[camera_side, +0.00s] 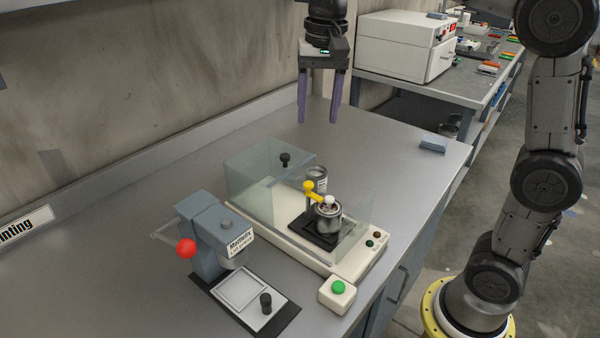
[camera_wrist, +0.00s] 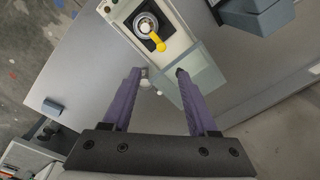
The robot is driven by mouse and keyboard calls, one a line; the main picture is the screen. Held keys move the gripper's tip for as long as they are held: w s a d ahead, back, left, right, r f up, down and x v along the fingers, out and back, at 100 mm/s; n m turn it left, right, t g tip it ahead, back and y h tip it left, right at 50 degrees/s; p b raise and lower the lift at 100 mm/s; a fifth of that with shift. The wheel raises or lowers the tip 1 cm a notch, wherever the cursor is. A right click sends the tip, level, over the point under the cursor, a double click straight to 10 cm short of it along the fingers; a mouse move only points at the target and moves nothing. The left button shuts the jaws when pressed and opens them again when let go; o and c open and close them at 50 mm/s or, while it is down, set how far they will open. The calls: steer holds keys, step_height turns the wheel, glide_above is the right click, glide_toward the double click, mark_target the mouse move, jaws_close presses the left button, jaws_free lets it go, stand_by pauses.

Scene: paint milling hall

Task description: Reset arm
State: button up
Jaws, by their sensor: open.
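My gripper (camera_side: 318,116) hangs above the far part of the metal bench, fingers pointing down, with nothing between its purple fingers. It is open and apart from everything on the bench. In the wrist view my gripper (camera_wrist: 162,75) also shows open, its two fingers spread. The task names no other object.
A cream machine (camera_side: 335,260) with a clear cover (camera_side: 262,180) holds a metal pot (camera_side: 327,218) with a yellow handle (camera_side: 310,186). A green button box (camera_side: 337,295) and a blue-grey press (camera_side: 215,225) with a red knob stand nearer. A blue block (camera_side: 433,144) lies right.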

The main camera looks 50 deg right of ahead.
steer(key=s+f+n+t, duration=0.3)
steer(key=s+n+t, duration=0.1)
steer(key=s, duration=1.4)
step_height(320, 180, down, 6)
steer(key=s+n, duration=0.2)
steer(key=n, duration=0.3)
steer(key=shift+s+t, duration=0.15)
steer(key=shift+t, duration=0.25)
steer(key=shift+c, duration=0.3)
